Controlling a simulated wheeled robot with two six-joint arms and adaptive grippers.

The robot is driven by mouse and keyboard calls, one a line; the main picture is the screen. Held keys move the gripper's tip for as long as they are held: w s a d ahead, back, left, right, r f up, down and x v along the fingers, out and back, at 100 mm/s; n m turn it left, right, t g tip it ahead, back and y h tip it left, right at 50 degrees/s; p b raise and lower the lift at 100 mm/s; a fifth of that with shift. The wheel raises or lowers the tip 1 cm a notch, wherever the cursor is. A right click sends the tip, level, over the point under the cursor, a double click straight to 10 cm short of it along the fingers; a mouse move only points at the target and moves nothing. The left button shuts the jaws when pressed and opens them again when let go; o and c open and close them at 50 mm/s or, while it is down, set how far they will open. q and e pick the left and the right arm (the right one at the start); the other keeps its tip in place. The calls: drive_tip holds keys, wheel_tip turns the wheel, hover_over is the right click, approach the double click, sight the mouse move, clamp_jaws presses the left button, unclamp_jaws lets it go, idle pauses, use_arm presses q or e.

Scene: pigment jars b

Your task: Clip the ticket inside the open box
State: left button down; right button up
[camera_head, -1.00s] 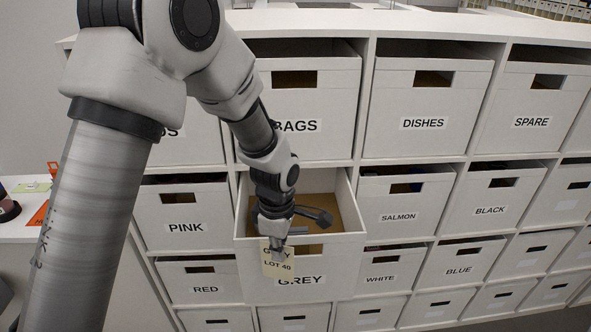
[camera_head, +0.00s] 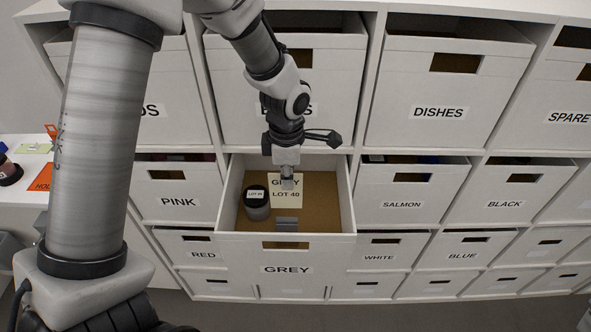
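The open box labelled GREY (camera_head: 288,268) is pulled out of the shelf, with its brown floor showing. A cream ticket reading GREY LOT 40 (camera_head: 287,200) hangs upright in my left gripper (camera_head: 287,180), which is shut on its top edge. The ticket shows over the box's opening; I cannot tell how deep it is. A small grey metal clip (camera_head: 287,224) sits at the inner side of the box's front wall, below the ticket in the picture and apart from it. A dark jar with a LOT label (camera_head: 257,206) stands inside, left of the ticket. My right gripper is not in view.
Closed boxes surround the open one: PINK (camera_head: 178,188) left, SALMON (camera_head: 403,191) right, DISHES (camera_head: 440,105) upper right, RED and WHITE below. A white counter (camera_head: 22,185) with an orange card is at the far left. The box's right part looks empty.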

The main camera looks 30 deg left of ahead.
sight(288, 193)
use_arm(q)
drive_tip(key=f+b, duration=0.1)
drive_tip(key=f, duration=0.1)
drive_tip(key=s+f+b, duration=0.1)
drive_tip(key=b, duration=0.1)
drive_tip(key=shift+d+f, duration=0.15)
drive_tip(key=shift+f, duration=0.2)
drive_tip(key=shift+w, duration=0.1)
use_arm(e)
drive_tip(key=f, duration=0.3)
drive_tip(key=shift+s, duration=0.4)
use_arm(q)
drive_tip(key=shift+w, duration=0.1)
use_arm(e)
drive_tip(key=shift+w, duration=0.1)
use_arm(q)
drive_tip(key=shift+s, duration=0.2)
drive_tip(key=shift+w+f, duration=0.1)
drive_tip(key=shift+w, duration=0.1)
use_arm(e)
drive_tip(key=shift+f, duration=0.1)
use_arm(q)
drive_tip(key=shift+b, duration=0.3)
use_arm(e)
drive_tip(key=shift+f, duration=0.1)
